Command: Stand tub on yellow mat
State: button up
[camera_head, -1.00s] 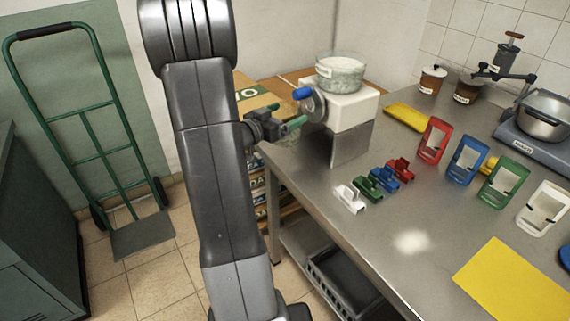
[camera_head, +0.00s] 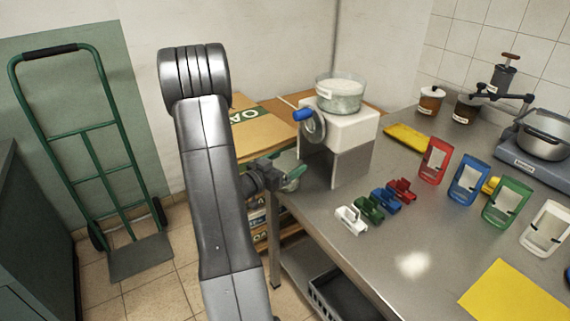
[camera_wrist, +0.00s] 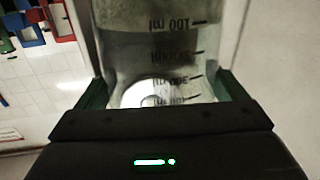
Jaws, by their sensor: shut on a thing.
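My gripper (camera_head: 292,173) is low beside the left edge of the steel table, with green fingertips. In the wrist view my gripper (camera_wrist: 165,105) is shut on a clear tub (camera_wrist: 155,60) with black ml markings, its walls between the green pads. In the head view the held tub (camera_head: 289,184) shows only as a pale, partly hidden shape by the fingers. The yellow mat (camera_head: 515,296) lies flat and bare at the table's lower right, well away from my gripper.
A white machine (camera_head: 340,127) with a crank and a clear bowl (camera_head: 340,94) on top stands just right of my gripper. The table front is clear.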

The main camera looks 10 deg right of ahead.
jog(key=shift+f, duration=0.1)
jog(key=o, duration=0.8)
